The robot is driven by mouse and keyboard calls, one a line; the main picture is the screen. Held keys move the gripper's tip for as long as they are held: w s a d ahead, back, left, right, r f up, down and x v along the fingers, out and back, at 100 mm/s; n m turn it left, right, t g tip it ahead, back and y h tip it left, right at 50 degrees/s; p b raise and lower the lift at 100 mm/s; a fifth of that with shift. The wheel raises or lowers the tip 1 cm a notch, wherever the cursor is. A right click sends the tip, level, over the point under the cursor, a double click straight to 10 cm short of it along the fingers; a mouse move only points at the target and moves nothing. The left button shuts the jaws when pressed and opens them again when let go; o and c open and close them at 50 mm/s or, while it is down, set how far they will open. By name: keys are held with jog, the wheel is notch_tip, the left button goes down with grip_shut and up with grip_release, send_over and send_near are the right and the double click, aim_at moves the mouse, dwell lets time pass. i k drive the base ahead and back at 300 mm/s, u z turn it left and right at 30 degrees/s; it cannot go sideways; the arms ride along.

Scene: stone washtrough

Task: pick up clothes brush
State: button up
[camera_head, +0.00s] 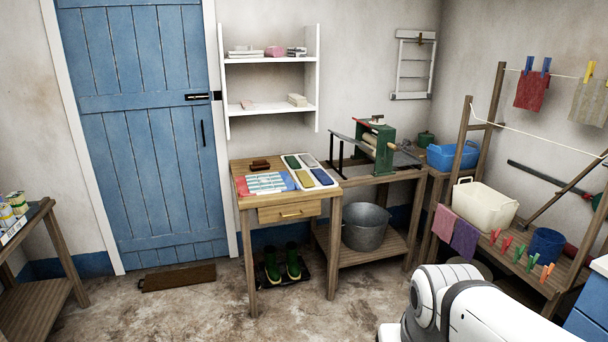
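A small dark brown object (260,165), which looks like the clothes brush, lies at the back left of the small wooden table (287,201) in the middle. It is too small to make out bristles or a handle. My gripper is out of view. Only a white part of my arm shows at the bottom right, well apart from the table.
A striped cloth (265,184) and a white tray (333,184) with several coloured pieces share the tabletop. A green mangle (378,148) stands to the right. Green boots (282,265) sit underneath. The floor in front is clear.

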aim_at(260, 165)
jog(key=u, duration=0.15)
jog(key=i, duration=1.6)
jog(key=u, duration=0.5)
jog(key=i, duration=2.05)
jog(key=u, duration=0.35)
